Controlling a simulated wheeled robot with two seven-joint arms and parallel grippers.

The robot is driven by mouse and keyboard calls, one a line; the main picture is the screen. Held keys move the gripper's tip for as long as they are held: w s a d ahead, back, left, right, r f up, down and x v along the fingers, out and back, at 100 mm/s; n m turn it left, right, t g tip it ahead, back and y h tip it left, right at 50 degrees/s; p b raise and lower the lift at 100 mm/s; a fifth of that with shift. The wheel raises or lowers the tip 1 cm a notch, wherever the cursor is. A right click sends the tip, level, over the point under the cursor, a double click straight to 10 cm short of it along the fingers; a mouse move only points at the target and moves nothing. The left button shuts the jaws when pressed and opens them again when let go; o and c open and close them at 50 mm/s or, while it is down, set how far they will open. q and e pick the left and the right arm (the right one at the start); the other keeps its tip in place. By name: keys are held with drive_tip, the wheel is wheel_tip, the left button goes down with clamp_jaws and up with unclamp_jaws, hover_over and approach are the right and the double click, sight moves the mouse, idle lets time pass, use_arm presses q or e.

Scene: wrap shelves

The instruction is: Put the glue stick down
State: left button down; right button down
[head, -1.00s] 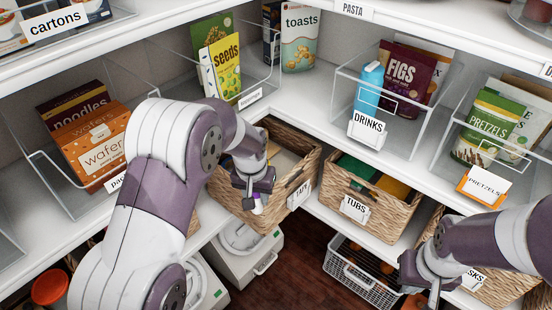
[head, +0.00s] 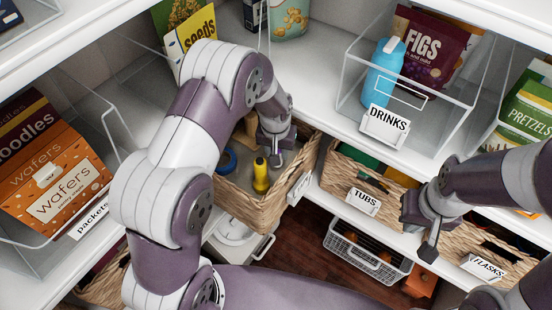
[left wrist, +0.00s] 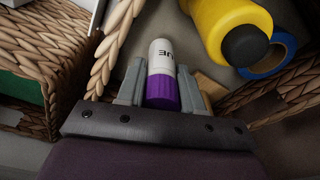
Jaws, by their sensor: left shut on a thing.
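The glue stick (left wrist: 161,72) is white with a purple end and dark lettering. In the left wrist view it sits between the two fingers of my left gripper (left wrist: 160,88), which is shut on it. In the head view my left gripper (head: 275,160) is at the wicker tape basket (head: 248,205), over its right part, and the glue stick is hidden there. My right gripper (head: 428,245) hangs empty in front of the tubs and flasks baskets; its finger gap is not clear.
The tape basket holds a yellow black-ended object (head: 261,177) and a blue ring (head: 228,161). The tubs basket (head: 338,182) stands to its right. The clear drinks bin (head: 437,125) is on the shelf above. A wire basket (head: 365,262) is below.

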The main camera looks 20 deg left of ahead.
use_arm(q)
wheel_tip(320, 180, down, 4)
drive_tip(key=shift+s+r+b, duration=0.1)
drive_tip(key=shift+s+b, duration=0.05)
drive_tip(key=shift+b, duration=0.25)
drive_tip(key=shift+f, duration=0.2)
drive_tip(key=c, duration=0.7)
unclamp_jaws()
drive_tip(key=shift+f, duration=0.1)
drive_tip(key=shift+c, duration=0.2)
